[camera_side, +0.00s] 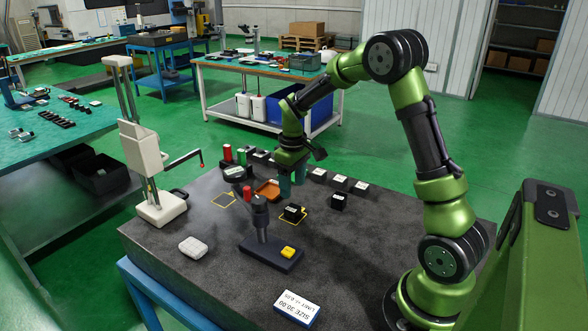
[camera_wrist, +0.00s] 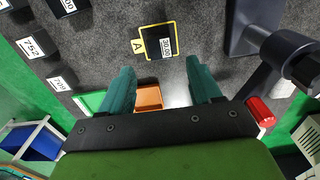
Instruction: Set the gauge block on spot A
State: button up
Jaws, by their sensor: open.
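The gauge block, a dark block with a white label reading 30.00 (camera_wrist: 167,40), stands inside the yellow outline of spot A, whose letter A (camera_wrist: 137,45) shows beside it. In the side view the block (camera_side: 292,212) stands on the granite plate within its yellow outline. My gripper (camera_side: 291,188) is above the plate, behind the block in that view. In the wrist view its two teal fingers (camera_wrist: 159,66) are spread apart with nothing between them. The block lies beyond the fingertips, apart from them.
A dark stand (camera_side: 262,222) with a yellow piece (camera_side: 288,252) on its base is close to spot A. Other labelled blocks (camera_side: 340,182), an orange tray (camera_side: 267,190), a red cylinder (camera_wrist: 260,112) and a white height gauge (camera_side: 142,150) are around. A size sign (camera_side: 297,308) lies in front.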

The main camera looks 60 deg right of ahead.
jog(key=s+a+r+m+t, duration=0.2)
jog(key=s+a+r+t, duration=0.35)
jog(key=a+r, duration=0.7)
jog(key=s+a+r+m+t+y, duration=0.1)
jog(key=s+a, duration=0.4)
jog(key=s, duration=0.6)
notch_tip(320, 180, up, 2)
jog(key=shift+a+r+m+t+y, duration=0.1)
jog(key=shift+a+m+t+y, duration=0.3)
jog(key=shift+m+y, duration=0.1)
